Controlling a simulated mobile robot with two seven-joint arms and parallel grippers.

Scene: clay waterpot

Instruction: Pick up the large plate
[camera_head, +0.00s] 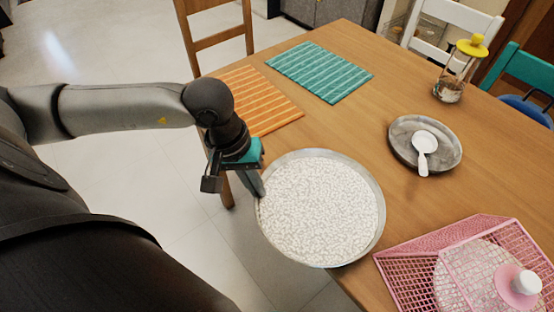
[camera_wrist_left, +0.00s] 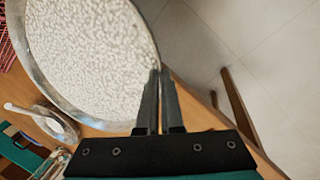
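The large plate (camera_head: 320,210) is round, with a white speckled face and a grey metallic rim. It lies at the near-left edge of the wooden table and reaches out past that edge over the floor. My left gripper (camera_head: 259,188) is at the plate's left rim, its fingers pointing down. In the left wrist view the plate (camera_wrist_left: 85,50) fills the upper left, and the two fingers (camera_wrist_left: 160,74) are close together with the rim between their tips. I cannot tell whether the plate is lifted off the table. My right gripper is not in view.
A grey plate (camera_head: 400,139) with a white spoon (camera_head: 425,146) lies to the right. A pink mesh cover (camera_head: 405,262) stands at the lower right. A yellow-topped glass jar (camera_head: 452,86), an orange mat (camera_head: 262,98) and a teal mat (camera_head: 320,70) lie farther back. Chairs surround the table.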

